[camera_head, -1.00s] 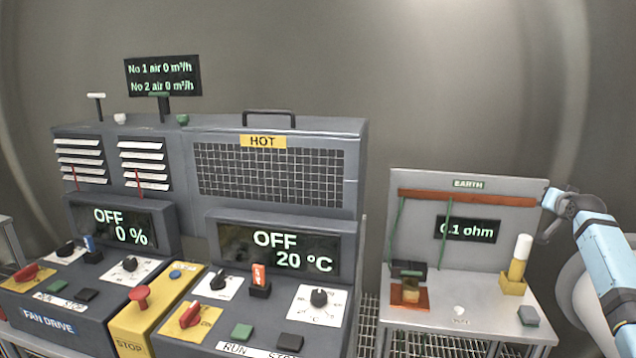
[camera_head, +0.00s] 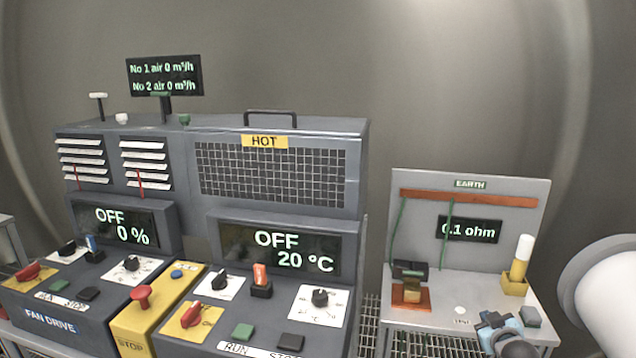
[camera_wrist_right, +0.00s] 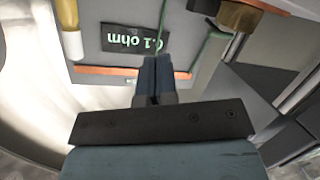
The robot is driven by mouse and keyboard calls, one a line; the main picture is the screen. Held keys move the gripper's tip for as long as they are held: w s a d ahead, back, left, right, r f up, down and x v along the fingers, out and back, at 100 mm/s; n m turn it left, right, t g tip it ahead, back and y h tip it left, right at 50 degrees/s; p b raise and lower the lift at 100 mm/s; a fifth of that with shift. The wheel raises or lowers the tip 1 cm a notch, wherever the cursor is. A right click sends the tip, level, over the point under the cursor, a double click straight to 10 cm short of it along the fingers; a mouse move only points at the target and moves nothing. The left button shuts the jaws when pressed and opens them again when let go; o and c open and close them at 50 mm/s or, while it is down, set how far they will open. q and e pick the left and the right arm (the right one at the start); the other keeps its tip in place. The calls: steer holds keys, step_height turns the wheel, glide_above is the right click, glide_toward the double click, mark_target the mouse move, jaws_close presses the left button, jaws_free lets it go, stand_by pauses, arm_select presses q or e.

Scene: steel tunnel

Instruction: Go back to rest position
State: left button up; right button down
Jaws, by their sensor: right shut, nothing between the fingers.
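My right gripper (camera_head: 492,320) shows at the lower right of the head view, low at the front of the earth bench, partly cut off by the picture's edge. In the right wrist view its two dark fingers (camera_wrist_right: 155,68) are together with nothing between them. That view shows the earth panel upside down, with its 0.1 ohm display (camera_wrist_right: 135,38) and copper bar (camera_wrist_right: 105,71) beyond the fingers. The fingers overlap a green cord in that view; I cannot tell whether they touch it. My left gripper is not in view.
The wall behind is bare.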

steer(key=s+a+f+g+y, duration=0.1)
steer(key=s+a+f, duration=0.45)
steer(key=s, duration=0.35)
steer(key=s+a+f+g+y, duration=0.15)
steer(key=s+a+f, duration=0.25)
steer(key=s+a, duration=0.4)
steer(key=s+a+f+g+y, duration=0.1)
steer(key=s+a+f, duration=0.4)
steer(key=s, duration=0.5)
steer(key=s+a+y, duration=0.1)
steer(key=s+a, duration=0.2)
steer(key=s, duration=0.4)
steer(key=s+a, duration=0.3)
steer(key=s, duration=0.5)
step_height(320, 180, up, 6)
steer(key=w+p, duration=0.1)
steer(key=p, duration=0.5)
steer(key=shift+d, duration=0.15)
steer(key=shift+r+g, duration=0.1)
steer(key=shift+g, duration=0.15)
